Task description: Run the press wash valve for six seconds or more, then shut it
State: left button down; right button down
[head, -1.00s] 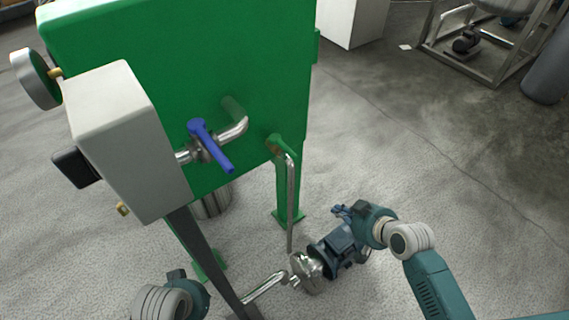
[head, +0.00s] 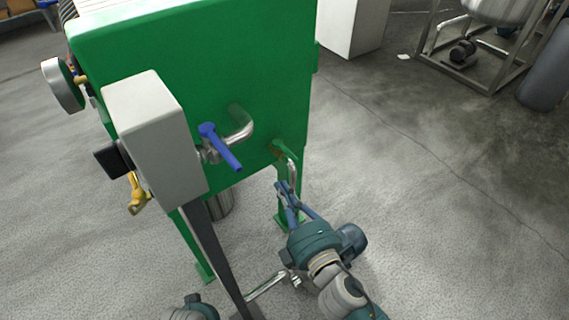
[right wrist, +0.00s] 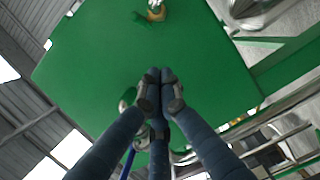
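The green press (head: 210,75) fills the upper left of the head view. A valve with a blue lever (head: 220,147) sits on a steel pipe on its face, the lever slanting down to the right. A valve with a green lever (head: 285,149) is at the lower right corner, above a bent steel pipe; it also shows at the top of the right wrist view (right wrist: 155,11). Which is the wash valve, I cannot tell. My right gripper (head: 286,186) is just below the green lever in the head view; its fingertips meet in the right wrist view, with nothing seen between them.
A grey box (head: 158,140) on a dark post stands before the press, with a yellow handle (head: 137,195) and round gauge (head: 63,85) to its left. A white cabinet (head: 352,25) and a framed tank are behind.

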aim_at(282, 150)
jog(key=x, duration=0.8)
jog(key=shift+w+d+f, duration=0.15)
jog(key=shift+w+d, duration=0.35)
jog(key=shift+d, duration=0.3)
jog(key=shift+w+d+f, duration=0.15)
jog(key=shift+w+d, duration=0.35)
jog(key=shift+d, duration=0.3)
jog(key=shift+w+d+f, duration=0.15)
jog(key=shift+w+d, duration=0.35)
jog(key=shift+d, duration=0.25)
jog(key=shift+a, duration=0.1)
